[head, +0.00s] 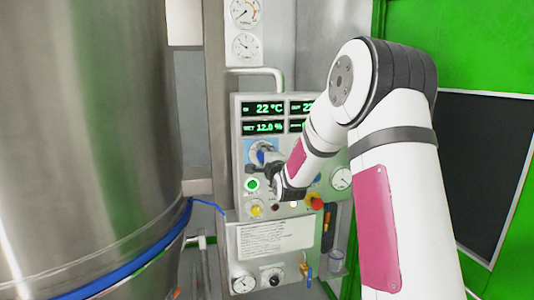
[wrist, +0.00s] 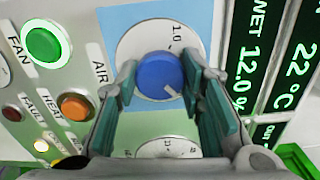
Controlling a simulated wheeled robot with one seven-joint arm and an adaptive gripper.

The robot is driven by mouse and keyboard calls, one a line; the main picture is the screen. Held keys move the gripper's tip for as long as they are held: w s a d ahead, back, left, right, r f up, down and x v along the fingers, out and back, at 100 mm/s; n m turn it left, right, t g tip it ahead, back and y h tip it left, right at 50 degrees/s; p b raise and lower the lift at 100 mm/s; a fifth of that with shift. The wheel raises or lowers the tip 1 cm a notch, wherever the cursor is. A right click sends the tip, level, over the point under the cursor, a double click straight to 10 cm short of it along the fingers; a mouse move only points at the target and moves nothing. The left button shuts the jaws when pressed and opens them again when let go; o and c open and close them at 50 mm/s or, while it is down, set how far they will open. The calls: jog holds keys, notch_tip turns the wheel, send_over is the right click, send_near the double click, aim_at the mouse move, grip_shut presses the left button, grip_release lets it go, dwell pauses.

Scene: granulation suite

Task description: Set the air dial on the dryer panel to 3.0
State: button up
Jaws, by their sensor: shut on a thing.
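The air dial is a blue round knob (wrist: 160,75) on a white scale disc, close up in the wrist view, with the word AIR to its left. A "1.0" mark shows above the knob. The knob's white pointer line points to the lower right of that picture; the number it faces is hidden. My gripper (wrist: 163,88) is shut on the knob, one teal-padded finger on each side.
A second dial (wrist: 167,149) on a green patch sits just below the knob. A lit green FAN button (wrist: 43,44) and an orange HEAT button (wrist: 75,106) are to its left. In the head view a red knob (head: 315,202) is lower right, and a steel vessel (head: 85,130) fills the left.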

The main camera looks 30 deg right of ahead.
jog(key=shift+d+m+p, duration=0.1)
jog(key=shift+m+p, duration=0.45)
jog(key=shift+m, duration=0.35)
jog(key=o, duration=1.1)
jog(key=shift+o, duration=0.2)
jog(key=v, duration=1.2)
